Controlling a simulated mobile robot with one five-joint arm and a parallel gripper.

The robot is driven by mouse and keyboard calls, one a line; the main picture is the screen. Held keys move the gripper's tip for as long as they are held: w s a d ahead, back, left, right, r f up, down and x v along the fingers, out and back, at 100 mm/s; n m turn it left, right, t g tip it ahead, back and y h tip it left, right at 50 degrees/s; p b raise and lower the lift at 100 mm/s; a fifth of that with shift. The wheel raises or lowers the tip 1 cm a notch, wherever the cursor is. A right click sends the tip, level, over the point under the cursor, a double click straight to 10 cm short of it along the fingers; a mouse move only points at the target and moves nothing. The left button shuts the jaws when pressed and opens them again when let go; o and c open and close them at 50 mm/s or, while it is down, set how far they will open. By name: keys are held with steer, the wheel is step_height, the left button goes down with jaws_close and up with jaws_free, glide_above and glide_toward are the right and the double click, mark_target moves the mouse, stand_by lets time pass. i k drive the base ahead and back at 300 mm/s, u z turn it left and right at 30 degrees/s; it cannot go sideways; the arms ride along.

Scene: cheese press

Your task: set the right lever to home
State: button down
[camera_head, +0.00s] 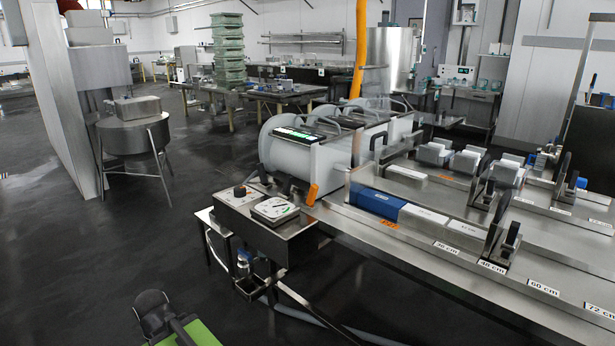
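On the press at the right, dark upright handle-like parts stand at the end of the rows: a near one (511,237), one behind it (483,183) and a farther one (563,165). I cannot tell which part is the right lever, or its position. A steel control box (280,239) at the press's near left carries a black knob (240,191) and a white-faced dial (275,208). A dark rounded part with a green panel at the bottom left looks like part of my arm. No gripper fingers show.
The steel press table (420,272) has distance labels along its near edge. A blue block (378,203) and white blocks lie in the near row. A round steel vat (135,137) stands at left. Dark floor (110,235) is clear at left.

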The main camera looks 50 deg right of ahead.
mark_target(287, 183)
steer(key=u, duration=0.05)
steer(key=i, duration=1)
steer(key=z, duration=0.05)
